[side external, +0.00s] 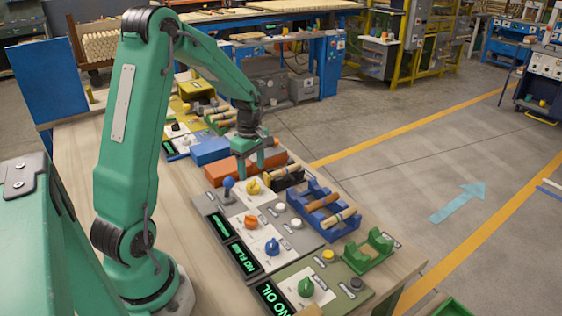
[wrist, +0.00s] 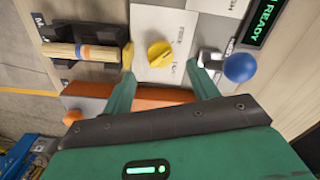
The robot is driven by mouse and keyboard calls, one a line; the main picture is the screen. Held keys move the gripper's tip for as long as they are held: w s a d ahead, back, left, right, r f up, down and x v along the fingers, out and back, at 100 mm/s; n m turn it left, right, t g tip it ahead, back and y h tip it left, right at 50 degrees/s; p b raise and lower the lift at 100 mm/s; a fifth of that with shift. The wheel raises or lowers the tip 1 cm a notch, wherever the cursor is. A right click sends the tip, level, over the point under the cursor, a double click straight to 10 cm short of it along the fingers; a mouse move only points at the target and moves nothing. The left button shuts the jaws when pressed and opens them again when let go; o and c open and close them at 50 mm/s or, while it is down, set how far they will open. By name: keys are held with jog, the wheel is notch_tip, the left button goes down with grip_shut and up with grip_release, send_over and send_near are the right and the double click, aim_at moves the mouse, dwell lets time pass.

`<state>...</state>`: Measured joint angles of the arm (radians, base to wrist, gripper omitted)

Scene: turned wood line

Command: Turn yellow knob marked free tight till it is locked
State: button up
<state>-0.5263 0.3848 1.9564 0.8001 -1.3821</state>
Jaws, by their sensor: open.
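The yellow knob (side external: 253,187) sits on a white plate of a grey panel in the side external view. It also shows in the wrist view (wrist: 159,54), its raised grip bar lying diagonally. The lettering on its plate is too small to read. My gripper (side external: 250,168) points down just behind the knob in the side view, over the orange block. In the wrist view my gripper (wrist: 160,69) is open, with one finger to each side of the knob. The fingers appear apart from it and nothing is between them.
A blue-balled lever (wrist: 240,68) stands close by the right finger. A green display (wrist: 266,20) reads READY. An orange block (side external: 228,167) lies behind the panel. Orange (side external: 251,222) and blue (side external: 272,246) knobs sit nearer. A blue rack (side external: 322,210) holds wooden pieces.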

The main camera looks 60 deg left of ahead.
aim_at(253, 183)
jog(key=shift+f, duration=2.9)
jog(key=c, duration=1)
